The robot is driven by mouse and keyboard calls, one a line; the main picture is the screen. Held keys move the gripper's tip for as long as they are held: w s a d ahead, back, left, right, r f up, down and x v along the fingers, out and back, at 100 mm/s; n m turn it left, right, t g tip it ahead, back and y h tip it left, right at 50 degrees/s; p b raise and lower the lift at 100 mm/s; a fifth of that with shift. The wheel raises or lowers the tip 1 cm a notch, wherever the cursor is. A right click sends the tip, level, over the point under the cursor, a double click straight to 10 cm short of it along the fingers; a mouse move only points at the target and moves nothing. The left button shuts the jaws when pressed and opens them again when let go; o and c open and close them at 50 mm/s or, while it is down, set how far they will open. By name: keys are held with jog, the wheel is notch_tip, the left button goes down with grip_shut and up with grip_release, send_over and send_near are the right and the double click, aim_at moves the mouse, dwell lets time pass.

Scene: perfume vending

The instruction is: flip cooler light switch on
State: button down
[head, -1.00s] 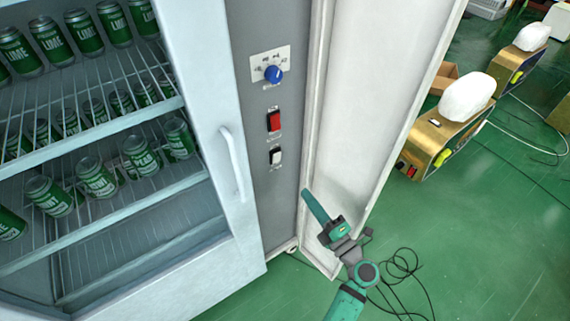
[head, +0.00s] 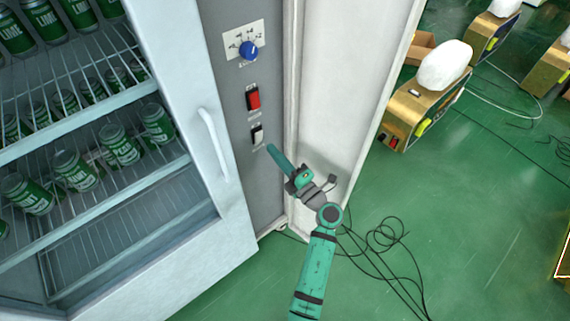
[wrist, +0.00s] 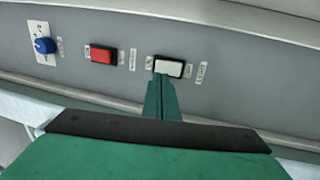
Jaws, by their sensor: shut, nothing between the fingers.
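The white light switch (head: 257,134) is a rocker in a black frame on the cooler's grey side panel (head: 262,190), below the red switch. In the wrist view the white switch (wrist: 169,67) has a label reading LIGHT beside it. My gripper (head: 271,149) is shut and empty, its green fingers pointing at the panel just below and right of the white switch. In the wrist view my fingertips (wrist: 161,77) overlap the switch's lower left edge. I cannot tell whether they touch it, nor which way the rocker is set.
A red switch (head: 253,98) and a blue dial (head: 249,50) sit above on the same panel. The cooler's door handle (head: 213,143) is to the left. An open white panel door (head: 345,90) stands right of the switches. Cables (head: 375,240) lie on the green floor.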

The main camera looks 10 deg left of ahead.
aim_at(260, 133)
jog(key=shift+x, duration=2.45)
jog(key=shift+w+a+r, duration=0.1)
jog(key=shift+a+r, duration=0.05)
jog(key=shift+a, duration=0.1)
jog(key=shift+d, duration=0.1)
jog(key=shift+d, duration=0.25)
jog(key=s+d+r, duration=0.2)
jog(key=s+d, duration=0.6)
jog(key=d, duration=0.2)
jog(key=shift+s+d+r, duration=0.2)
jog(key=shift+s+d, duration=0.05)
jog(key=shift+s, duration=0.1)
